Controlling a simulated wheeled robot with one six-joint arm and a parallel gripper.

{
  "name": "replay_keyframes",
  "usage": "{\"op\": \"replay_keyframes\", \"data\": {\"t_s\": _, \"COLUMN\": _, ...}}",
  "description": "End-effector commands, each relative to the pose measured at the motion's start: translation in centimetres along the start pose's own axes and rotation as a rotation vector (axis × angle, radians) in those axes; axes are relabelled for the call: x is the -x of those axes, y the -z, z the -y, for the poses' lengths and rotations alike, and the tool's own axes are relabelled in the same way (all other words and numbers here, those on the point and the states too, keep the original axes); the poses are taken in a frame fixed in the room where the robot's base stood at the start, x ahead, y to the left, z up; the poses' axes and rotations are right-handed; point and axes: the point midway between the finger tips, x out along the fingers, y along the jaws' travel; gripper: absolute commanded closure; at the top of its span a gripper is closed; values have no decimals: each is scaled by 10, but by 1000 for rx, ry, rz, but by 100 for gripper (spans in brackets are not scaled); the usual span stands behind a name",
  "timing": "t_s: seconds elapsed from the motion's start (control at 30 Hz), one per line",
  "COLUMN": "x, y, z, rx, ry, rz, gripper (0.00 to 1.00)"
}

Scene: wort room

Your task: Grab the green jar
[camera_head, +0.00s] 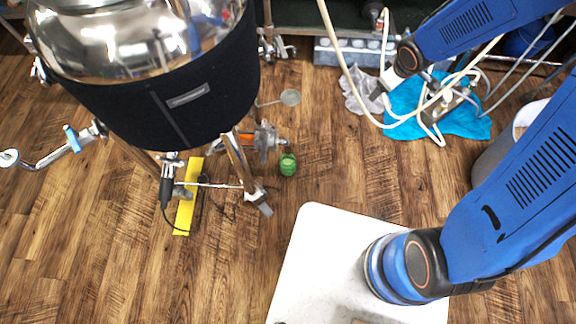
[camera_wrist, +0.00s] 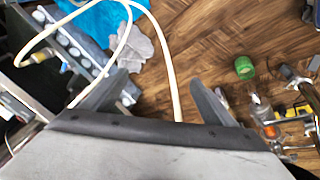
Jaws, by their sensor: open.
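The green jar (camera_head: 288,164) is small and stands on the wooden floor, just right of the kettle's metal legs. In the wrist view the green jar (camera_wrist: 244,67) is at the upper right, beyond and to the right of the right finger. My gripper (camera_wrist: 160,92) shows in the wrist view with its two grey fingers spread apart. Nothing is between the fingers but the view of floor and a pale hose behind them. The gripper is apart from the jar. In the head view my blue arm is at the right, and the gripper cannot be made out there.
A large steel kettle (camera_head: 170,70) in a black jacket stands on legs left of the jar. A yellow level (camera_head: 187,205) lies under it. A pale hose (camera_head: 350,80), a blue cloth (camera_head: 450,110) and a grey rag (camera_head: 362,92) lie at the back right. Floor right of the jar is clear.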

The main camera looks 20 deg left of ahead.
Motion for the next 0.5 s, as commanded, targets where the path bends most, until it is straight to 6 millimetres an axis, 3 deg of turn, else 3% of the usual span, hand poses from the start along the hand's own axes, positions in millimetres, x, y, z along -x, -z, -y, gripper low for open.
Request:
{"op": "replay_keyframes", "data": {"t_s": 0.03, "x": -18, "y": 6, "z": 11, "rx": 37, "ry": 20, "rz": -2, "gripper": 20}}
{"op": "replay_keyframes", "data": {"t_s": 0.2, "x": -69, "y": 25, "z": 50, "rx": 165, "ry": 82, "rz": -33, "gripper": 20}}
{"op": "replay_keyframes", "data": {"t_s": 0.5, "x": -154, "y": 42, "z": 138, "rx": 376, "ry": 220, "rz": -96, "gripper": 20}}
